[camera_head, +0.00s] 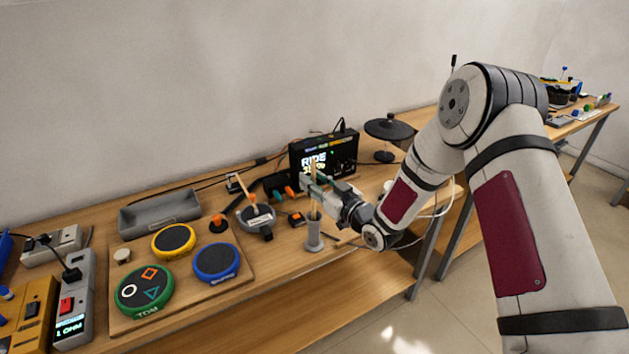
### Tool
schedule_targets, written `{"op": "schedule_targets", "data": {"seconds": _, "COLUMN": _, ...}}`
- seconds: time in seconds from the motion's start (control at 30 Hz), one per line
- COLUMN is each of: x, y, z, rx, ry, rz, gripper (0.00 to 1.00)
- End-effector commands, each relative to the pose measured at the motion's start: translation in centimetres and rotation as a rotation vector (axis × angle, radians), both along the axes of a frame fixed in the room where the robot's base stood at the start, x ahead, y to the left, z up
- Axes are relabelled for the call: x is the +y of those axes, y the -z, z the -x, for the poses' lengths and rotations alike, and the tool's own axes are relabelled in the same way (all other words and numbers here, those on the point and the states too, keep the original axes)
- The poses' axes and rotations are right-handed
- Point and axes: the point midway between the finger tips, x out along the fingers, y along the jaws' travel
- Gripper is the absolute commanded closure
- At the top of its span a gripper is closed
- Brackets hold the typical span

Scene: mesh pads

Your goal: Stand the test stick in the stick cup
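The test stick (313,205) is a thin, pale wooden stick, upright in the middle of the view. My gripper (315,185) appears shut around its upper part, with a short end showing above the fingers. The stick cup (314,238) is a narrow grey cylinder on a wider foot, standing near the table's front edge directly below my gripper. The stick's lower part lines up with the cup's mouth. I cannot tell how far inside it is, since the cup's wall hides its tip.
A board with green (144,290), yellow (173,241) and blue (216,262) round pads lies left. A grey tray (160,214) is behind it. A grey device (257,217) sits left of the cup. A lit display box (335,155) and black pad stand (388,130) are behind my gripper.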

Motion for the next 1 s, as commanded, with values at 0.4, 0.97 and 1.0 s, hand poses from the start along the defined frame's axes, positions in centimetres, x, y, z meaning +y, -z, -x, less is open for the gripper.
{"op": "schedule_targets", "data": {"seconds": 0.4, "x": -0.9, "y": 0.1, "z": 0.9, "rx": 0.002, "ry": 0.002, "rz": 0.001, "gripper": 0.67}}
{"op": "schedule_targets", "data": {"seconds": 0.97, "x": -7.5, "y": 0.1, "z": 8.1, "rx": 0.001, "ry": 0.001, "rz": 0.001, "gripper": 0.67}}
{"op": "schedule_targets", "data": {"seconds": 1.0, "x": -7.7, "y": 0.1, "z": 8.4, "rx": 0.001, "ry": 0.001, "rz": 0.001, "gripper": 0.67}}
